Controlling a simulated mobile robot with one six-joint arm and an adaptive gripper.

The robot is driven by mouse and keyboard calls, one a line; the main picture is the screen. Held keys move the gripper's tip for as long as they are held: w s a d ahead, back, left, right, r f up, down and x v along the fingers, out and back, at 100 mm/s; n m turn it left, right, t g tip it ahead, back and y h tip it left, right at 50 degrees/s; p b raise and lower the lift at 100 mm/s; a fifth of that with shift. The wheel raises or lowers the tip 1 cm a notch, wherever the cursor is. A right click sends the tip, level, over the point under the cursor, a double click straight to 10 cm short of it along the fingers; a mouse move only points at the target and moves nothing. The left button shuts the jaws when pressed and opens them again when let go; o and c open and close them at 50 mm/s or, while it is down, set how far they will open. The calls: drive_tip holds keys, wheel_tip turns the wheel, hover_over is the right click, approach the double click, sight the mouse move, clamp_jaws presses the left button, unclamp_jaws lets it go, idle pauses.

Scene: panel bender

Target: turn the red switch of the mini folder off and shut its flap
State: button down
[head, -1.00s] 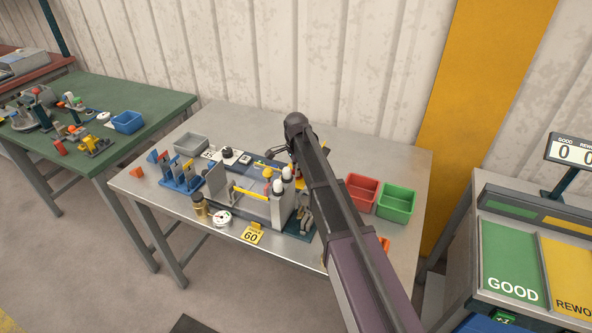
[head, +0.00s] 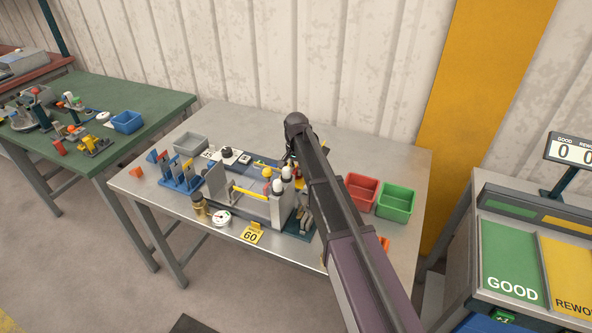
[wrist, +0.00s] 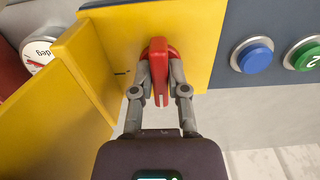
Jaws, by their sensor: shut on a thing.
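The red switch (wrist: 159,72) stands out from a yellow plate (wrist: 195,40) in the wrist view, its handle close to vertical. My gripper (wrist: 160,92) is shut on the switch, one finger at each side of it. The yellow flap (wrist: 85,75) is open and stands out from the plate on the left side. In the head view the mini folder (head: 240,207) sits on the steel table. My arm hides the switch, the flap and most of my gripper there.
A blue button (wrist: 255,55) and a green button (wrist: 305,55) lie right of the plate. A round dial (wrist: 38,55) is left of the flap. A red bin (head: 361,190) and a green bin (head: 397,202) stand right of my arm.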

drive_tip(key=shift+s+a+n, duration=0.1)
drive_tip(key=shift+s+n, duration=0.05)
drive_tip(key=shift+n, duration=0.15)
drive_tip(key=c, duration=0.6)
unclamp_jaws()
drive_tip(key=shift+c, duration=0.2)
drive_tip(key=shift+m, duration=0.5)
